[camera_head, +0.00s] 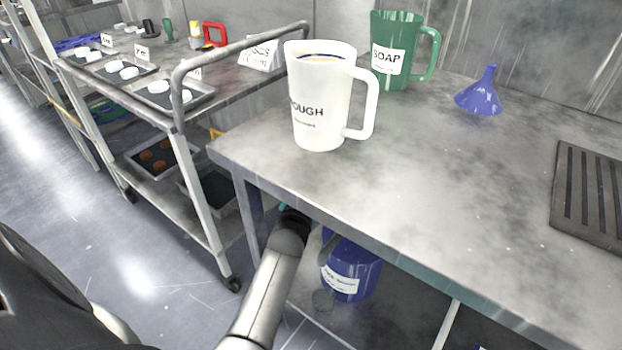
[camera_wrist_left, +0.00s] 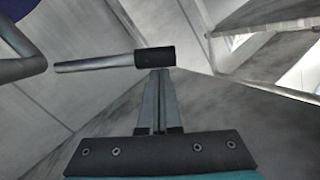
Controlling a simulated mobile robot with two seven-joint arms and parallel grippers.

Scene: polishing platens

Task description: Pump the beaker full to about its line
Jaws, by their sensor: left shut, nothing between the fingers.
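A blue container (camera_head: 352,272) with a white label stands on the shelf under the bench. In the left wrist view my left gripper (camera_wrist_left: 160,73) is shut and empty. Its tips are at the black grip of a grey lever (camera_wrist_left: 100,62); I cannot tell if they touch. A bent grey pipe (camera_wrist_left: 22,66) shows at left. My right gripper is not in view.
On the bench stand a white jug marked ROUGH (camera_head: 320,100), a green SOAP jug (camera_head: 395,55), a blue funnel (camera_head: 480,95) and a slotted grate (camera_head: 590,200). A steel cart (camera_head: 185,150) with trays is at left. The bench edge overhangs my left arm.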

